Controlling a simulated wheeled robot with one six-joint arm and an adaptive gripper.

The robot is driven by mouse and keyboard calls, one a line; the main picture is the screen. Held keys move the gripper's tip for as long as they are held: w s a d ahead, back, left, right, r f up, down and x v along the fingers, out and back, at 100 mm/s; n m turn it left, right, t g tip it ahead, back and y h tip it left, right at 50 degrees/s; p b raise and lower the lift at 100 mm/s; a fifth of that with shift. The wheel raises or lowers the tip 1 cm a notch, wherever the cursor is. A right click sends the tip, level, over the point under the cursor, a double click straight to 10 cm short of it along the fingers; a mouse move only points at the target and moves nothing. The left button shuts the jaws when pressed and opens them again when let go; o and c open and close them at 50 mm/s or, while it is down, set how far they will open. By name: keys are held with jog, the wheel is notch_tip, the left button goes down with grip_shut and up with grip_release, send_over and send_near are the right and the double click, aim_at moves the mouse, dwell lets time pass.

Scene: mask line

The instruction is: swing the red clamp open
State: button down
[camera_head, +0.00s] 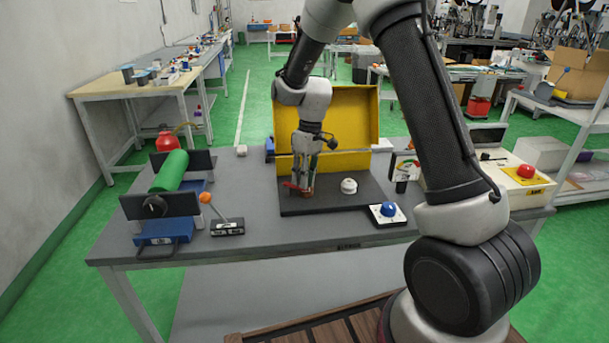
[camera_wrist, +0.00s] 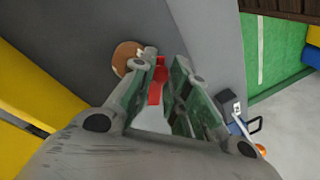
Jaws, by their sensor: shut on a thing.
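The red clamp (camera_wrist: 157,82) shows in the wrist view as a short red bar between my gripper's (camera_wrist: 165,75) fingers, which are shut on it. Beside it is a round brown base (camera_wrist: 125,57), partly hidden by a finger. In the head view my gripper (camera_head: 299,188) points down at the left part of the dark plate (camera_head: 330,194). Only a bit of red of the clamp (camera_head: 291,186) shows there, beside the fingertips. The rest of the clamp is hidden by the fingers.
A yellow panel (camera_head: 350,115) stands behind the plate. A white knob (camera_head: 349,186) sits right of my gripper, with a blue button (camera_head: 388,210) at the front. A holder with a green cylinder (camera_head: 169,171) and an orange-tipped lever (camera_head: 206,197) are at left.

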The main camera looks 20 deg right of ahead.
jog(key=m, duration=0.1)
jog(key=s+a+m, duration=0.1)
jog(key=shift+m, duration=0.4)
jog(key=m, duration=0.1)
jog(key=a+m+t, duration=0.1)
jog(key=shift+s+m, duration=0.3)
jog(key=shift+m, duration=0.1)
jog(key=shift+s+a+m, duration=0.15)
jog(key=shift+a+m, duration=0.45)
jog(key=shift+m, duration=0.6)
jog(key=shift+a+m+t, duration=0.25)
jog(key=shift+a+m, duration=0.1)
jog(key=shift+m, duration=0.4)
jog(key=shift+a+m+t, duration=0.25)
jog(key=shift+a+m, duration=0.05)
jog(key=shift+m, duration=0.45)
jog(key=c, duration=1.3)
grip_release()
jog(key=shift+c, duration=0.2)
